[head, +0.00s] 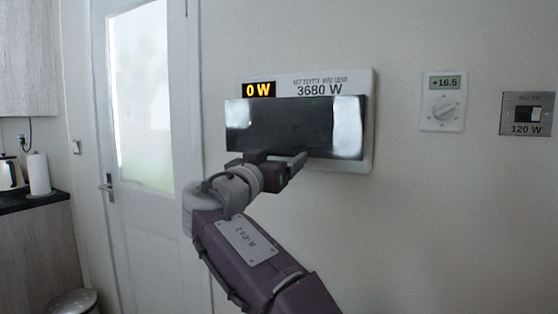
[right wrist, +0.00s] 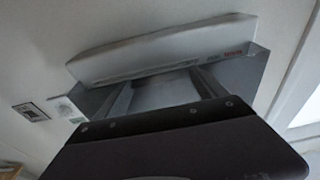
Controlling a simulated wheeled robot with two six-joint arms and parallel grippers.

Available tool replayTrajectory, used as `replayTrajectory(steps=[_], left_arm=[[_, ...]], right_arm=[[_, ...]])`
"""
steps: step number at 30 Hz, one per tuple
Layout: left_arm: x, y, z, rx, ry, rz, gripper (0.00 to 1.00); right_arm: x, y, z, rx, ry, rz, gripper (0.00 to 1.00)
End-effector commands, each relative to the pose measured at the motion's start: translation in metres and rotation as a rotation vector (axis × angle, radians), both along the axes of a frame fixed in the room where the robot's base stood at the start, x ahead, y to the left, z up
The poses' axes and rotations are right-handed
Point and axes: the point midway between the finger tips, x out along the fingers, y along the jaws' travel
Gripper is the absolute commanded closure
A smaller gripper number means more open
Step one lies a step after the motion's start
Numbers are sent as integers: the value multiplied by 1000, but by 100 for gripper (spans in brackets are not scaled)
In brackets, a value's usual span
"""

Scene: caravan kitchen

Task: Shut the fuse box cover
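The fuse box (head: 369,120) is a white panel on the wall with a 0 W display and a 3680 W label along its top. Its dark, glossy cover (head: 290,125) sits below the labels and reaches past the panel's left edge, so it seems to stand out from the wall. How far it is tilted I cannot tell. My right gripper (head: 282,158) is at the cover's lower edge, fingers apart; contact is unclear. My left gripper is not in view.
A thermostat (head: 443,102) and a switch plate (head: 527,114) marked 120 W are on the wall at right. A white door (head: 150,215) with a window is at left. A counter (head: 35,198) with a paper roll (head: 38,174) stands at far left. The wall below the fuse box is clear.

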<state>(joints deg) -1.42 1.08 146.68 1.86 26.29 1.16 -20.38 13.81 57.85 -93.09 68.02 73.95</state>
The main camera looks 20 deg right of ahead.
Motion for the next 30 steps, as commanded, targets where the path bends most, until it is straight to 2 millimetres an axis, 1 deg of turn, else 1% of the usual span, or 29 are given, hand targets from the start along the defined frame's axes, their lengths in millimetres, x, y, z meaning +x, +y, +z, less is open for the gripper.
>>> replayTrajectory(steps=[1, 2, 10, 13, 15, 18, 21, 25, 30], left_arm=[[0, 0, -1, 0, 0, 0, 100], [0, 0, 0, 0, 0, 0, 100], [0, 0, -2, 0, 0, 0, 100], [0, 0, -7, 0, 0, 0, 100], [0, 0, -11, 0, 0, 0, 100], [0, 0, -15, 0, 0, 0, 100], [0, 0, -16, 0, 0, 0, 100], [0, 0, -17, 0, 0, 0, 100], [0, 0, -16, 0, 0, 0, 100]], right_arm=[[1, 0, -4, 4, 8, -2, 7], [1, 0, -4, 3, 7, -2, 0], [-2, 3, -2, 1, 2, 1, 0], [-11, 15, -7, 0, 3, 4, 0], [-22, 27, -10, 2, 3, 5, 0], [-36, 45, -14, 0, 4, 5, 0], [-47, 58, -16, 2, 5, 3, 0], [-55, 67, -18, 1, 5, 0, 0], [-57, 68, -18, 2, 5, -2, 0]])
